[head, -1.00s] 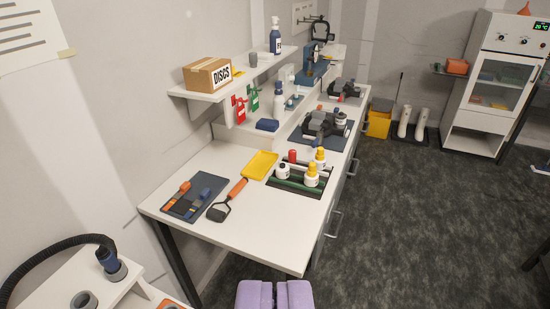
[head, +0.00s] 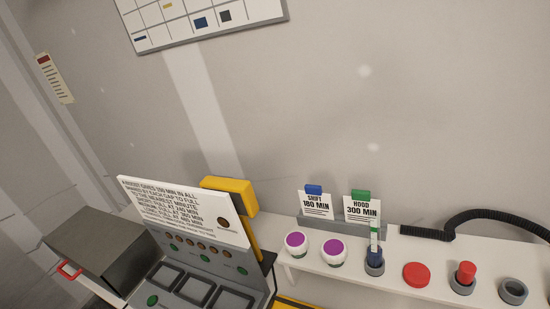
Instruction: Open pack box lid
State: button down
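A dark grey box (head: 92,243) with a flat, closed top stands at the lower left of the head view. A red handle (head: 68,271) is on its front left side. It looks like the pack box, but no label on it shows. Its lower part is cut off or out of sight. My gripper is not in view, so I cannot see where it is relative to the box.
Right of the box is a grey panel (head: 185,268) with square recesses, green buttons and a white text board (head: 183,212). A yellow block (head: 232,195) stands behind. A white shelf (head: 395,285) holds purple-topped jars, cards, a red disc (head: 416,274) and a black hose (head: 490,218).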

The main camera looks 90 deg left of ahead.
aim_at(92, 239)
jog(key=u, duration=4.05)
jog(key=j+z, duration=0.3)
jog(key=j, duration=0.4)
